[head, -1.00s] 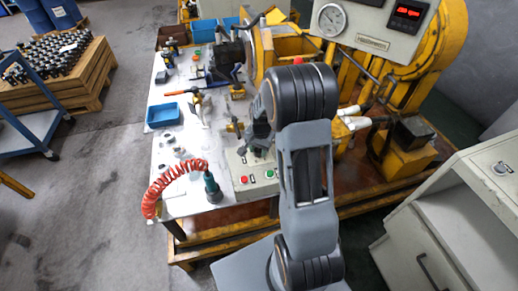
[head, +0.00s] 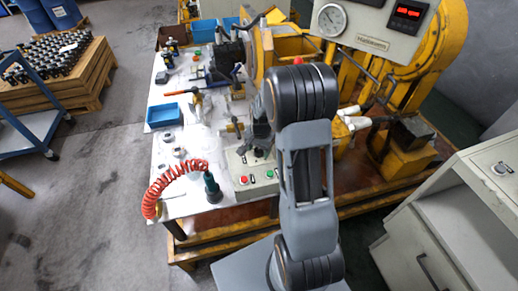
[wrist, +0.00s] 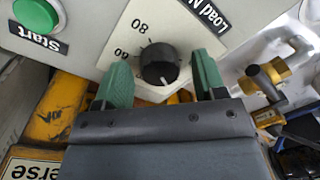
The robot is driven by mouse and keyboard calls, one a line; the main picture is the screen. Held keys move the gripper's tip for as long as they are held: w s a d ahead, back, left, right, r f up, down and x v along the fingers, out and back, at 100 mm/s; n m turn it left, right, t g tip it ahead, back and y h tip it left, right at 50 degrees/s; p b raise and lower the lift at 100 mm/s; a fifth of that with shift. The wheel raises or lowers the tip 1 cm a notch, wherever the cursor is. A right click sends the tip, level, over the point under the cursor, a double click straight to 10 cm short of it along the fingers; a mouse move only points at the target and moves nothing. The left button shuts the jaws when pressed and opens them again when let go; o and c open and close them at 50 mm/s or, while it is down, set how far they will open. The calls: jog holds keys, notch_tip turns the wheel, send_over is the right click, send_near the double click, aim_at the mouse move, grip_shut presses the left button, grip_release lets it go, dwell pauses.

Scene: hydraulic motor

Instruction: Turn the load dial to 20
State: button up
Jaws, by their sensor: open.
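The load dial (wrist: 158,64) is a round black knob on a pale scale plate in the wrist view. The numbers 60 and 80 show on its left, and a small white mark shows near the knob's lower edge. A partly cut-off label (wrist: 208,14) reading "Load" is above it. My gripper (wrist: 160,76) is open, with one green finger on each side of the knob and a visible gap on both sides. The rest of the scale is hidden or cut off. In the head view my arm hides most of the control box (head: 240,181), and the dial cannot be made out.
A green Start button (wrist: 36,14) is left of the dial in the wrist view. A brass fitting (wrist: 268,76) is close to the right finger. In the head view a red coiled hose (head: 165,183) and a blue tray (head: 163,115) are on the table's left side.

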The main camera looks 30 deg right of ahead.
aim_at(261, 151)
notch_tip(261, 151, up, 14)
jog(key=shift+s+d+p, duration=0.25)
jog(key=shift+s+p, duration=0.05)
jog(key=shift+p, duration=0.05)
jog(key=shift+f, duration=0.1)
dwell(0.6)
